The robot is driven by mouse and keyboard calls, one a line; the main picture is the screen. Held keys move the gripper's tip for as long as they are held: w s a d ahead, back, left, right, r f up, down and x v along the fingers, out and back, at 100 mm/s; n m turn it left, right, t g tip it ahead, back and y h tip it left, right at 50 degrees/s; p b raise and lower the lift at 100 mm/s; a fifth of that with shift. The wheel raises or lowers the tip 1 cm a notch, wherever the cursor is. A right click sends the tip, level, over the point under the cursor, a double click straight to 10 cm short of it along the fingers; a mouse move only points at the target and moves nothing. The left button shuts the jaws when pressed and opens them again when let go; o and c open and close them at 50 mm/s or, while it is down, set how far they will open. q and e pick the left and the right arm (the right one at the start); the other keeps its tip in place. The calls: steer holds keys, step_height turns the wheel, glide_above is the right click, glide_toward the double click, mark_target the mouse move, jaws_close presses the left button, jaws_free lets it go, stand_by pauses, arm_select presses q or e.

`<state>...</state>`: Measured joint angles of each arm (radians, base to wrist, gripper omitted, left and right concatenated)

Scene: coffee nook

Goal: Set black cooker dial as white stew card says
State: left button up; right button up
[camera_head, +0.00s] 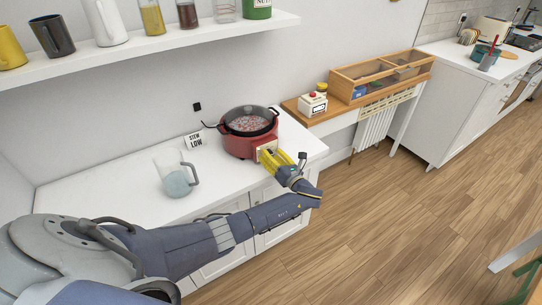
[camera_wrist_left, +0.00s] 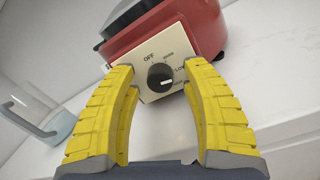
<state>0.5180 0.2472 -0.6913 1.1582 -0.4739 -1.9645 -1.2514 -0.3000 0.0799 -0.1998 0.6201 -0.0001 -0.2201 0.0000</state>
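The red cooker (camera_head: 238,141) stands on the white counter, with pale and red pieces in its pot. The white card (camera_head: 195,141) beside it reads "STEW LOW". My right gripper is out of view.
A glass jug (camera_head: 174,180) with bluish liquid stands on the counter left of the cooker. A shelf (camera_head: 150,45) with cups and jars hangs above. A wooden side table at right holds a timer-like box (camera_head: 312,104) and a wooden case (camera_head: 385,72).

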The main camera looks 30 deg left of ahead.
arm_select(q)
steer(key=v, duration=1.2)
stand_by(0.6)
